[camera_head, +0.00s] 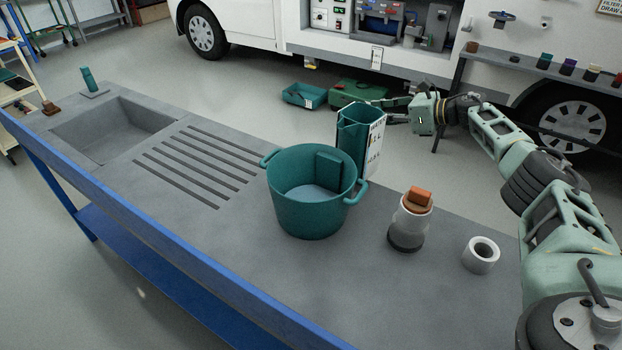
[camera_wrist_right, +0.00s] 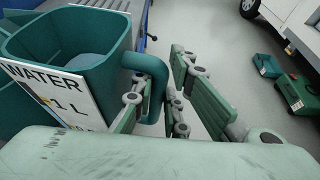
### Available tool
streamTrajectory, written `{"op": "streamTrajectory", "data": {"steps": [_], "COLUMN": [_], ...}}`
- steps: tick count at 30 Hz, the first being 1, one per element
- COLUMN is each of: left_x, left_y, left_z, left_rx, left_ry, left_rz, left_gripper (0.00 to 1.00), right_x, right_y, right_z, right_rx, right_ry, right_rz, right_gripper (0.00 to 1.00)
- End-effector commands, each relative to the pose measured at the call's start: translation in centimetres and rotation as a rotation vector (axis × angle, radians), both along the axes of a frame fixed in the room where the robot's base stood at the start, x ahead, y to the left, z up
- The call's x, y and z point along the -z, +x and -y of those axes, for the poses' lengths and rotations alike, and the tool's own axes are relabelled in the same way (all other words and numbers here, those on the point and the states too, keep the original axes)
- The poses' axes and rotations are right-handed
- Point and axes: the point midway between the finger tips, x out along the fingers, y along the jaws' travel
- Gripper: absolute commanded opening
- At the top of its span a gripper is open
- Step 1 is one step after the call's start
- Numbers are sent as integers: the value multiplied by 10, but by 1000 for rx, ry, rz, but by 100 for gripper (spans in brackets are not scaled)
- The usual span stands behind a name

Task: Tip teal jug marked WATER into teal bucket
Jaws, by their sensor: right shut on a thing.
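The teal jug (camera_head: 352,136) is upright just behind and right of the teal bucket (camera_head: 306,217), near the bench's far edge. I cannot tell whether its base touches the bench. In the right wrist view the jug (camera_wrist_right: 104,63) shows its open top and a white label reading WATER 1 L. A pale surface shows inside; I cannot tell if it is water. My right gripper (camera_head: 397,110) is shut on the jug's handle; its fingers (camera_wrist_right: 155,92) lie either side of it. The bucket stands upright on the bench, with a pale floor and a block-like shape inside. My left gripper is out of view.
The grey bench (camera_head: 270,275) has a sink (camera_head: 118,130) and drain grooves at left. Right of the bucket stand a clear jar (camera_head: 412,222) with an orange-brown top and a white ring (camera_head: 481,255). A green case (camera_head: 357,92) lies on the floor by the motorhome.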

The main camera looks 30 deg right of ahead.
Motion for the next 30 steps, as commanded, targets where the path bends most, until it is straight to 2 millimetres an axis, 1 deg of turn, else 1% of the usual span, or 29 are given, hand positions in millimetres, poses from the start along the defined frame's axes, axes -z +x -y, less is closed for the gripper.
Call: {"op": "streamTrajectory", "data": {"steps": [1,6,18,20,23,30], "left_x": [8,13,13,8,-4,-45], "left_y": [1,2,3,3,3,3], "left_z": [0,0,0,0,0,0], "left_rx": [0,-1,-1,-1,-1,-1], "left_ry": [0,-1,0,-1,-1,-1], "left_rz": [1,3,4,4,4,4], "left_gripper": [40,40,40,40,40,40], "right_x": [2,8,8,6,0,-15], "right_y": [1,1,1,1,0,-3], "right_z": [0,0,0,0,-1,-9], "right_rx": [2,2,5,6,8,7], "right_ry": [8,9,7,1,-19,-109], "right_rz": [8,9,9,10,16,47], "right_gripper": [0,0,0,0,0,0]}}
